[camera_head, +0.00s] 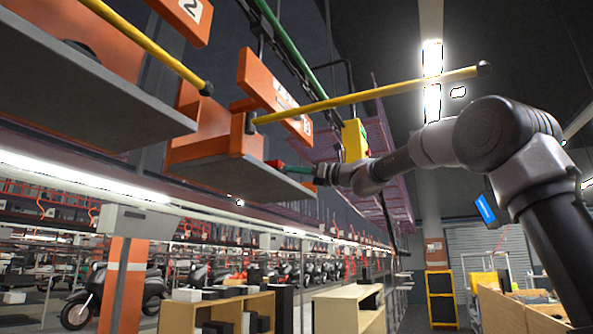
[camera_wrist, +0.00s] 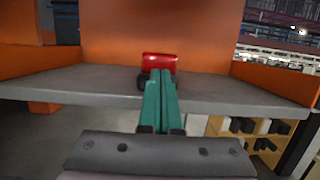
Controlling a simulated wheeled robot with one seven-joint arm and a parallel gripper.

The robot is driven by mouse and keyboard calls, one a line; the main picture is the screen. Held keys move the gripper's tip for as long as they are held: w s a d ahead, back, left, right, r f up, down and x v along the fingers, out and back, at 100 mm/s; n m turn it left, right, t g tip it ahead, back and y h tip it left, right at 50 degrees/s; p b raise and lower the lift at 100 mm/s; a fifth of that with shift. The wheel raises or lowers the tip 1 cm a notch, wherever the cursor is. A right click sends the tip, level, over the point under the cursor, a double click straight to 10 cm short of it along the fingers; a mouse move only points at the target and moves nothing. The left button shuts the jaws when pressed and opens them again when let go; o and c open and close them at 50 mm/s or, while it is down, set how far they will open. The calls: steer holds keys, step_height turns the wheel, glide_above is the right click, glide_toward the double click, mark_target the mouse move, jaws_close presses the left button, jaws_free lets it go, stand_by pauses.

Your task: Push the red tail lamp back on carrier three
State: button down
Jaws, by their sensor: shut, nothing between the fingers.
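The red tail lamp (camera_wrist: 159,61) sits near the front edge of a grey shelf (camera_wrist: 90,86) on an orange carrier, seen in the wrist view. My gripper (camera_wrist: 158,76) has its green fingers together, pointing at the lamp's near side; the tips overlap the lamp's lower part, and I cannot tell if they touch. In the head view, my gripper (camera_head: 284,169) reaches from the right to the front edge of the orange carrier (camera_head: 205,143), whose plate (camera_head: 302,126) is partly hidden by a yellow bar. A bit of red at the fingertips seems to be the lamp (camera_head: 273,163).
A yellow bar (camera_head: 370,94) sticks out from the carrier above my arm. Another carrier with a grey shelf (camera_head: 80,100) and number 2 plate (camera_head: 191,8) hangs at left. Orange walls (camera_wrist: 150,35) stand behind and beside the lamp's shelf, with bare shelf behind the lamp.

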mark_target(287, 183)
steer(key=shift+w+a, duration=0.25)
steer(key=shift+a, duration=0.4)
steer(key=shift+w+a, duration=0.25)
steer(key=shift+a, duration=0.4)
steer(key=d+f, duration=0.1)
steer(key=s+d+f, duration=0.1)
steer(key=f, duration=0.1)
steer(key=d+f, duration=0.1)
steer(key=f, duration=0.1)
steer(key=shift+s+d+f, duration=0.1)
steer(key=shift+s+d, duration=0.05)
steer(key=shift+d, duration=0.25)
steer(key=shift+d+f, duration=0.1)
steer(key=shift+f, duration=0.1)
steer(key=shift+r, duration=0.25)
